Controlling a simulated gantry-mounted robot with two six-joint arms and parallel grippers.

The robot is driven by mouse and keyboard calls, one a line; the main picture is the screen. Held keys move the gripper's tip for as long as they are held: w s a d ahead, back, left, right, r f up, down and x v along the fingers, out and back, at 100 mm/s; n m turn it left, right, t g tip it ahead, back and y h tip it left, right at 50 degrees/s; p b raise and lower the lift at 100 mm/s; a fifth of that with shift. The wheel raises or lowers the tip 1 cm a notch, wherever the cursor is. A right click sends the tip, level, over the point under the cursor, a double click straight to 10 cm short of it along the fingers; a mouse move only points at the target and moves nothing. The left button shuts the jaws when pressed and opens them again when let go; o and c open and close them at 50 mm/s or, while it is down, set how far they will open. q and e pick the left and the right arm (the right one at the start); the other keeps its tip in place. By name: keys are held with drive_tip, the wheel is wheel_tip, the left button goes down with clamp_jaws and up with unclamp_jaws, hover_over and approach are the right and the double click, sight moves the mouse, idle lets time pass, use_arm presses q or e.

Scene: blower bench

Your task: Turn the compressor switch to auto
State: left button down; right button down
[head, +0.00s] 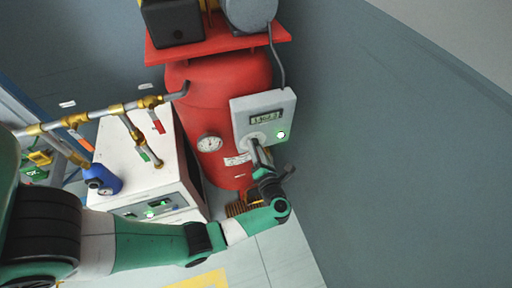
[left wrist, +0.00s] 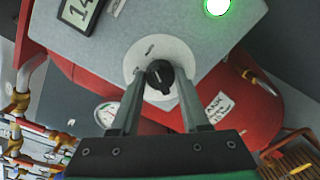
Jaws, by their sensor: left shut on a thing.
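The compressor (head: 220,95) is a red tank with a light grey control box (head: 243,104) on its right side. The box has a digital display (head: 265,118) and a lit green lamp (head: 281,135). The switch is a black knob (left wrist: 160,76) on a round white plate (left wrist: 142,60), with a pale pointer mark on it. My left gripper (left wrist: 158,85) is at the box, its two fingers on either side of the knob and shut on it. In the head view my left gripper (head: 257,150) hides most of the knob. My right gripper does not show.
A pressure gauge (head: 209,143) sits on the tank, left of the box. A white unit (head: 150,165) with brass piping (head: 120,108) and a blue canister (head: 103,180) stands to the left. A grey wall (head: 390,140) lies to the right.

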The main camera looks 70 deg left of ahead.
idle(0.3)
use_arm(q)
drive_tip(key=shift+c, duration=2)
unclamp_jaws()
drive_tip(key=s+d+p, duration=0.1)
drive_tip(key=d, duration=1)
drive_tip(key=shift+s+d+r, duration=0.15)
drive_tip(key=shift+d+r, duration=0.15)
drive_tip(key=shift+r, duration=0.05)
